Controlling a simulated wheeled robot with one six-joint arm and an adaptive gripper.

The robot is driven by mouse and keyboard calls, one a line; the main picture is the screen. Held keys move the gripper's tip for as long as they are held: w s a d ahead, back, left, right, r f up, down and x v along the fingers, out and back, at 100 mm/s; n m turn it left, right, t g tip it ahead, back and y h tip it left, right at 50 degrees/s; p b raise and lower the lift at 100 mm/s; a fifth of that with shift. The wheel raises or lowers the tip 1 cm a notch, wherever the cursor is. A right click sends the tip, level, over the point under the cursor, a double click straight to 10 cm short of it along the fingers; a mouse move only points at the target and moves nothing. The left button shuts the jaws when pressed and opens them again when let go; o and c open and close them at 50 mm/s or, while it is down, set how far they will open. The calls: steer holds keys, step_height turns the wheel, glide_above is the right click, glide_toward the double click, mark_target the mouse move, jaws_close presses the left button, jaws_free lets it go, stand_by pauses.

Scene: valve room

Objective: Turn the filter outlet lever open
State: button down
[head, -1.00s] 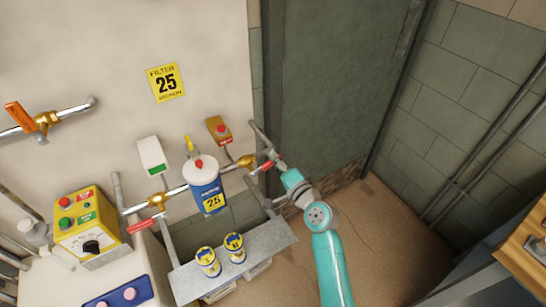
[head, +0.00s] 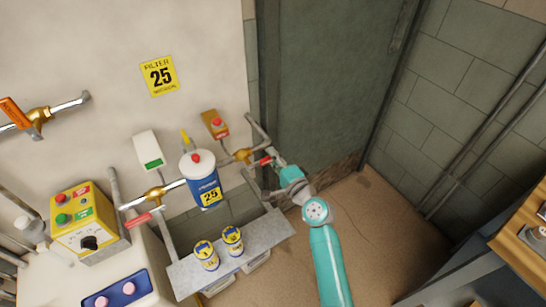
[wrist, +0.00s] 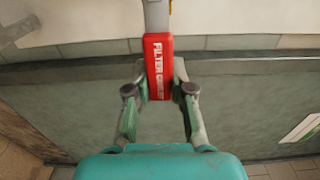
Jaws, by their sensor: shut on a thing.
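The filter outlet lever (head: 264,161) is a short red handle on the brass valve (head: 243,155) to the right of the blue and white filter (head: 203,180). In the wrist view the lever (wrist: 158,68) points toward me, with white lettering that starts with "FILTER"; the rest of the lettering is hard to read. My gripper (head: 273,162) is at the lever's free end. In the wrist view my gripper (wrist: 160,86) is shut on the lever, with one finger on each side. The lever's tip lies between the fingers.
Another red lever (head: 138,220) is on the brass valve left of the filter. Two yellow-labelled cans (head: 207,256) (head: 233,241) stand on a grey shelf (head: 262,233) below. A yellow control box (head: 84,222) is at left.

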steer(key=c, duration=1)
jaws_free()
steer(key=v, duration=1.2)
